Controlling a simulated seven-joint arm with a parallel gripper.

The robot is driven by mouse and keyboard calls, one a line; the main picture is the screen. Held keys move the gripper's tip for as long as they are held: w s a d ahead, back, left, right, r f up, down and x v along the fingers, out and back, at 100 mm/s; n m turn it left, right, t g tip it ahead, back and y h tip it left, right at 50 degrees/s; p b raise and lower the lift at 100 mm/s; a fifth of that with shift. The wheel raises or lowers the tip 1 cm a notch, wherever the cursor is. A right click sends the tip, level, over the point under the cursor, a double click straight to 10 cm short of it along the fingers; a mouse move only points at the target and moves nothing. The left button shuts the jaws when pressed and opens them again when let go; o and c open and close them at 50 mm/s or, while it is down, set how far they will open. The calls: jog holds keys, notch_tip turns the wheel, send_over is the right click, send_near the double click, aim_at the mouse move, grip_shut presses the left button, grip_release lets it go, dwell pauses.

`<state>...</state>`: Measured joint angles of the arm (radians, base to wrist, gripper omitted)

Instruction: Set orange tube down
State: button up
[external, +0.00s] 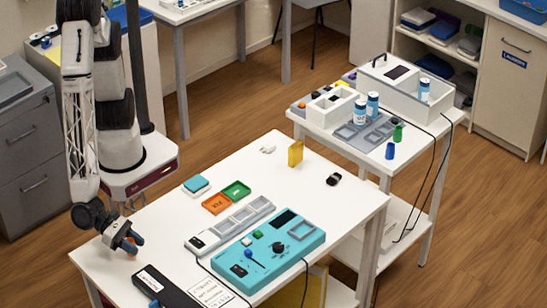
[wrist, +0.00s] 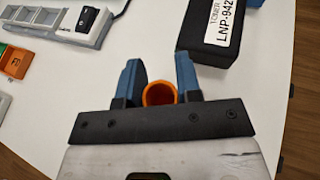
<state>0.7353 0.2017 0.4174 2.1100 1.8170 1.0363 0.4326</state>
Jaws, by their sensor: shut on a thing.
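The orange tube (wrist: 159,93) sits between the two blue fingers of my gripper (wrist: 158,70) in the wrist view, its round open end facing the camera. My gripper is shut on it. In the external view my gripper (external: 133,239) is low over the left end of the white table (external: 140,255), and a bit of orange shows between the fingers. Most of the tube is hidden there, and I cannot tell whether it touches the table.
A black toner box (external: 163,287) lies close to my gripper; it also shows in the wrist view (wrist: 205,30). A grey-white rack (external: 230,226), a teal device (external: 262,262), an orange tray (external: 215,203) and a green tray (external: 236,190) stand farther right. Bare tabletop lies around my gripper.

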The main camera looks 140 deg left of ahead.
jog(key=shift+f, duration=1.65)
jog(key=o, duration=0.9)
jog(key=shift+f, duration=0.1)
jog(key=shift+v, duration=6.05)
jog(key=shift+w, duration=0.1)
